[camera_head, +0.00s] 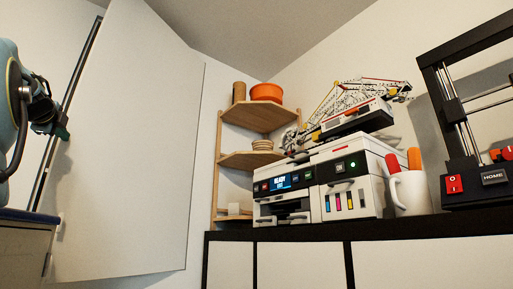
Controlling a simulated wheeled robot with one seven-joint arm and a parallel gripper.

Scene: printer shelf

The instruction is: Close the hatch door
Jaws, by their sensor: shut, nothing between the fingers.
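The hatch door (135,150) is a large plain white panel that fills the left half of the head view. It stands upright and swung open, at an angle to the wall behind it. A dark strip (85,62) runs along its left side. My gripper (61,132) is at the far left, in front of the strip and close to the door's left edge. It is shut and empty. I cannot tell whether it touches the door. The fingertips are small and dark here.
A black-topped white cabinet (430,224) carries a white printer (285,207), a mug (411,192) and a black-framed 3D printer (450,112). A crane model (350,105) sits on the printer. A wooden corner shelf (255,117) holds an orange bowl (266,92). A dark-edged surface (28,216) is at lower left.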

